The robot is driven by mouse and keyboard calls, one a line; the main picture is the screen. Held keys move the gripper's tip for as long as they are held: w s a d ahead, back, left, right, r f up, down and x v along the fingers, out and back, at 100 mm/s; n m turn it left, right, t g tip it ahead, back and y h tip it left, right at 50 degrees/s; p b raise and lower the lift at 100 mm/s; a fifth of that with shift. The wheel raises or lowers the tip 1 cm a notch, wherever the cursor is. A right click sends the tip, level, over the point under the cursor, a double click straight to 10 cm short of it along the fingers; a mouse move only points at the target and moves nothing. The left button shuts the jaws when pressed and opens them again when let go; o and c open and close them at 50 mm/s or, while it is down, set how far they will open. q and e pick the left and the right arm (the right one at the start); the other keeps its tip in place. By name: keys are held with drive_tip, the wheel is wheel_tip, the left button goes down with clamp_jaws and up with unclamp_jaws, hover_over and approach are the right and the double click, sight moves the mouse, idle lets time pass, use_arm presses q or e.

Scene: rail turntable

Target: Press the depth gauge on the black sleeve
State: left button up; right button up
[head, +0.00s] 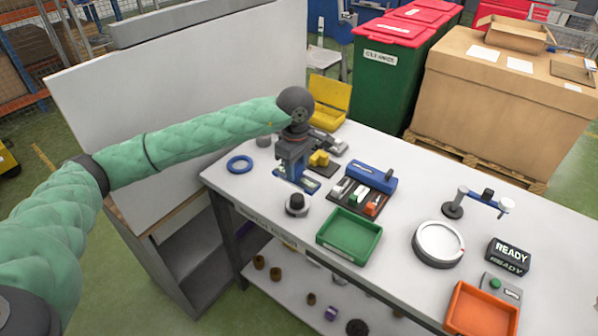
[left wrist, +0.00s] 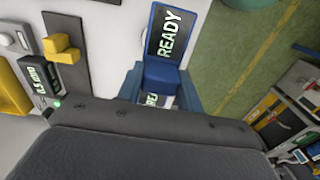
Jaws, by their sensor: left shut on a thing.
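My left gripper (head: 291,165) is shut on a blue device with a dark display (head: 302,182), which I take to be the depth gauge. In the left wrist view its blue body (left wrist: 161,78) sits between the fingers, and a blue-framed panel (left wrist: 171,36) reads READY. The gripper is above the back left of the bench. A black cylinder on a grey round base (head: 297,204), perhaps the black sleeve, stands just in front of it, apart from it. I cannot tell whether the device touches the bench. My right gripper is not in view.
A yellow part on a dark base (head: 319,159), a blue holder with small blocks (head: 371,177), a green tray (head: 346,251) and a blue ring (head: 240,164) are around it. A white-topped turntable (head: 438,240), a READY display (head: 508,254) and an orange tray (head: 482,326) are further right.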

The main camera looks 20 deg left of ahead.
sight(297, 180)
use_arm(q)
drive_tip(key=shift+w, duration=0.1)
drive_tip(key=shift+w+d+f, duration=0.15)
drive_tip(key=shift+d+f, duration=0.05)
drive_tip(key=shift+f, duration=0.15)
drive_tip(key=shift+s+a+f, duration=0.15)
drive_tip(key=shift+s+f, duration=0.05)
drive_tip(key=shift+f, duration=0.6)
wheel_tip(297, 180, down, 2)
drive_tip(key=shift+w+f, duration=0.1)
drive_tip(key=shift+f, duration=0.85)
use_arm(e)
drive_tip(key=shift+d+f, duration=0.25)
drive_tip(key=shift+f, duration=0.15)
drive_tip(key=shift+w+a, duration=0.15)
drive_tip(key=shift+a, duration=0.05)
